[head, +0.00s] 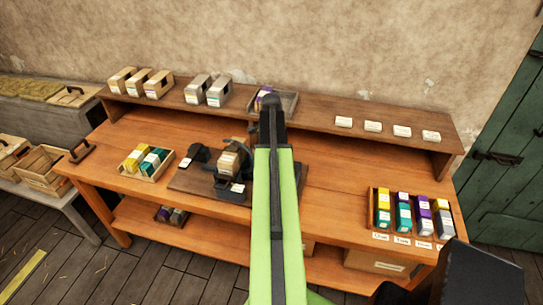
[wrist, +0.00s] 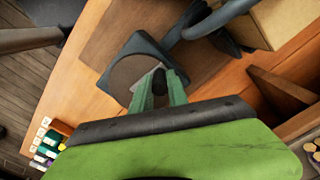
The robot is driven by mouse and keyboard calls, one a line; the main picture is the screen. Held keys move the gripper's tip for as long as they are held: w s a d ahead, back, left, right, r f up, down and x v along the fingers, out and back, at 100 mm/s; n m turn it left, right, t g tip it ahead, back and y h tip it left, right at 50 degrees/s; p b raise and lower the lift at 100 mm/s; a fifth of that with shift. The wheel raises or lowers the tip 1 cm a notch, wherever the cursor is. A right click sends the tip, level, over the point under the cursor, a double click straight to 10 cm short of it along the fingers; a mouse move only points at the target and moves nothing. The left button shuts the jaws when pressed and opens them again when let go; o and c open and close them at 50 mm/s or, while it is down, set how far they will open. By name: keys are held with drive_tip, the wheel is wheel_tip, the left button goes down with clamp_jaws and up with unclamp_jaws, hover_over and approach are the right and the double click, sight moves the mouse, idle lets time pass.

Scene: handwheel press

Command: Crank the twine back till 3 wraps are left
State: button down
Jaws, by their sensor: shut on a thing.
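The press stands on a dark board (head: 202,184) on the workbench, with a pale brown block (head: 229,161) in its dark frame. A curved blue-grey metal part (wrist: 222,17), perhaps the handwheel, shows in the wrist view. My gripper (wrist: 159,88) is shut on a small dark knob (wrist: 159,77), with one green finger on each side. The knob is in front of a dark square-framed plate (wrist: 118,88). In the head view my own arm covers the gripper and the press's right side. I cannot make out the twine or count its wraps.
A crate of coloured packs (head: 147,162) sits left of the press. A rack of coloured packs (head: 412,215) stands at the right. The raised back shelf (head: 321,112) holds boxes, a tray and white labels. The benchtop (head: 335,165) is clear between press and rack.

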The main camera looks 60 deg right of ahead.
drive_tip(key=n, duration=0.1)
drive_tip(key=a+n, duration=0.1)
drive_tip(key=n, duration=0.1)
drive_tip(key=s+a+n, duration=0.1)
drive_tip(key=n, duration=0.3)
drive_tip(key=s+a+n, duration=0.1)
drive_tip(key=n, duration=0.2)
drive_tip(key=shift+s+a+n, duration=0.2)
drive_tip(key=shift+s+n, duration=0.1)
drive_tip(key=shift+s, duration=0.05)
drive_tip(key=n, duration=0.1)
drive_tip(key=s+n, duration=0.1)
drive_tip(key=n, duration=0.2)
drive_tip(key=shift+s+a+n, duration=0.2)
drive_tip(key=shift+s+n, duration=0.1)
drive_tip(key=shift+s, duration=0.1)
drive_tip(key=shift+s+d+n, duration=0.1)
drive_tip(key=shift+s+n, duration=0.3)
drive_tip(key=shift+n, duration=0.6)
drive_tip(key=shift+s+d+n, duration=0.1)
drive_tip(key=shift+s+n, duration=0.25)
drive_tip(key=shift+n, duration=0.65)
drive_tip(key=c, duration=1.3)
unclamp_jaws()
